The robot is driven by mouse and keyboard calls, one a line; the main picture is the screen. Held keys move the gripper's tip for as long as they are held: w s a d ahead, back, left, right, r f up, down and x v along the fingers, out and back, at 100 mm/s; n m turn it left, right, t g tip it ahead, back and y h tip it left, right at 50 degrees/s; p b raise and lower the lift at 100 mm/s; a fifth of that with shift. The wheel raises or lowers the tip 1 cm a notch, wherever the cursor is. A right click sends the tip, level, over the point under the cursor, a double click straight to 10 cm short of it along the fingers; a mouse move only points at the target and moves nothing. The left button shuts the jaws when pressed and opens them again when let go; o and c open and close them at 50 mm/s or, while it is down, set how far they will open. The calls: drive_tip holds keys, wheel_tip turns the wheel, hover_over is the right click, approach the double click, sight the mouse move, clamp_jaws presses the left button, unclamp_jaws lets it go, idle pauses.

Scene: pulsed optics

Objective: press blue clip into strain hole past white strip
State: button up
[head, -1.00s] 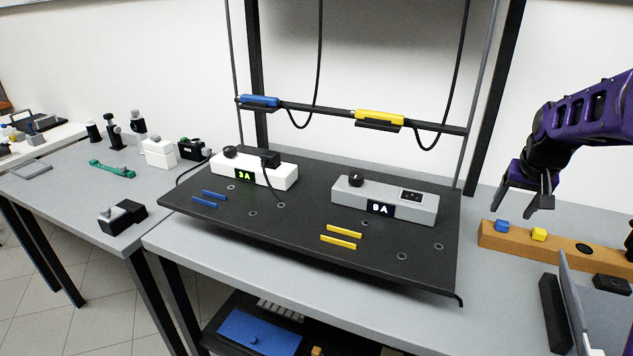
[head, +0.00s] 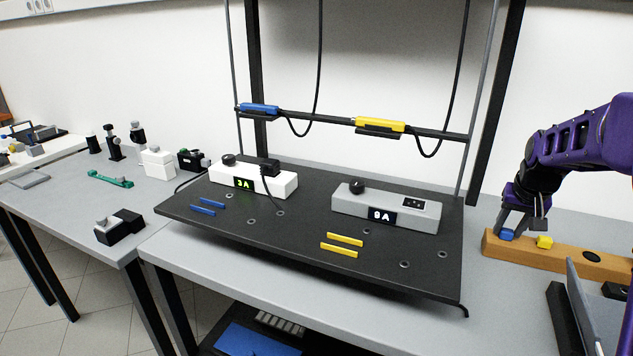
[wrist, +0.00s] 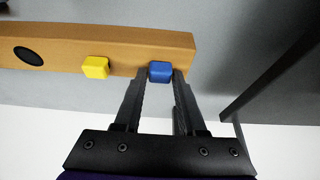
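The blue clip (wrist: 160,72) sits on the wooden block, near one end. It also shows in the head view (head: 507,235), partly covered by my gripper (head: 522,226). In the wrist view my gripper (wrist: 160,78) has one finger on each side of the clip, with slim gaps seeming to show, so it looks open. The white strip (head: 272,184) with a green "3A" display lies on the black board's left part, a black plug and cable at its right end. Small ringed holes dot the board, one in front of the strip (head: 251,221); I cannot tell which is the strain hole.
A yellow clip (head: 545,242) sits beside the blue one on the wooden block (head: 580,262). A grey strip (head: 387,208) reading "9A" stands on the board (head: 310,232). Blue and yellow bars mark the board. A rail (head: 320,113) crosses above it. A grey panel (head: 592,312) stands front right.

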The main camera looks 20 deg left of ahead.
clamp_jaws()
drive_tip(key=shift+r+p, duration=2.4)
drive_tip(key=shift+r, duration=0.7)
